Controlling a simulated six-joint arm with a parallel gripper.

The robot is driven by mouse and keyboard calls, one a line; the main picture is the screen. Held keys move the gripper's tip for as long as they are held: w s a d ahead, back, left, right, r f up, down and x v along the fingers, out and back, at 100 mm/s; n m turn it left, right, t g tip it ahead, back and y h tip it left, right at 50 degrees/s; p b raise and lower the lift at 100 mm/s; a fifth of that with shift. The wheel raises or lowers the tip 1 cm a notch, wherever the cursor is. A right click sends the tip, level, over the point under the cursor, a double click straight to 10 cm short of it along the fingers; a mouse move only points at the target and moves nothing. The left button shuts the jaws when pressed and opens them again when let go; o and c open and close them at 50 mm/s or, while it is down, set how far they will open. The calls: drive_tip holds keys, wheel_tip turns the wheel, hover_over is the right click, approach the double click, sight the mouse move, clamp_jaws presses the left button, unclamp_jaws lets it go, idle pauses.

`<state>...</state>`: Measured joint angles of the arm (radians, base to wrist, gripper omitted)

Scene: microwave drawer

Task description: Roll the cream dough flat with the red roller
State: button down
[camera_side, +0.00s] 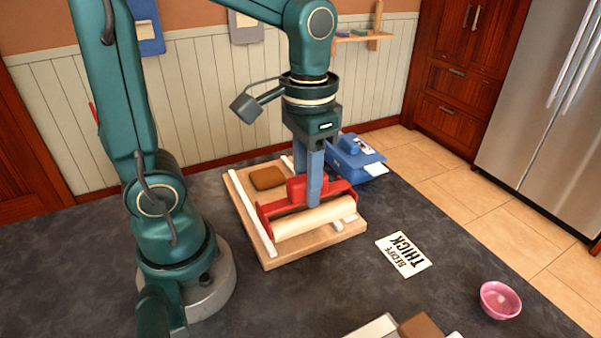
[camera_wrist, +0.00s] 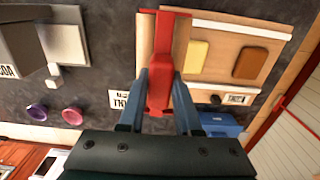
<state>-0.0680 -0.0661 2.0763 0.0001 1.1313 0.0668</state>
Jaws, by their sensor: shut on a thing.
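My gripper (camera_side: 314,200) is shut on the red handle of the roller (camera_side: 313,219), which has a red frame and a pale wooden cylinder. In the wrist view the roller (camera_wrist: 162,62) sits between my blue fingers (camera_wrist: 160,95). It lies over the near end of the wooden board (camera_side: 285,257); I cannot tell whether it touches the board. The cream dough (camera_wrist: 196,57) is a pale yellow slab on the board, just right of the roller in the wrist view and apart from it. It is hidden in the side view.
A brown slab (camera_side: 268,177) lies farther back on the board, beyond the cream dough. White strips (camera_side: 250,212) run along the board's sides. A blue box-like device (camera_side: 355,160) stands behind right. A "RECIPE THICK" card (camera_side: 403,254) and a pink bowl (camera_side: 500,299) are to the right.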

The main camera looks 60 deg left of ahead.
drive_tip(key=a+r, duration=0.3)
drive_tip(key=a, duration=0.3)
drive_tip(key=shift+w+a+f, duration=0.1)
drive_tip(key=shift+f, duration=1.7)
drive_tip(key=shift+w+f, duration=0.1)
drive_tip(key=shift+f, duration=1.65)
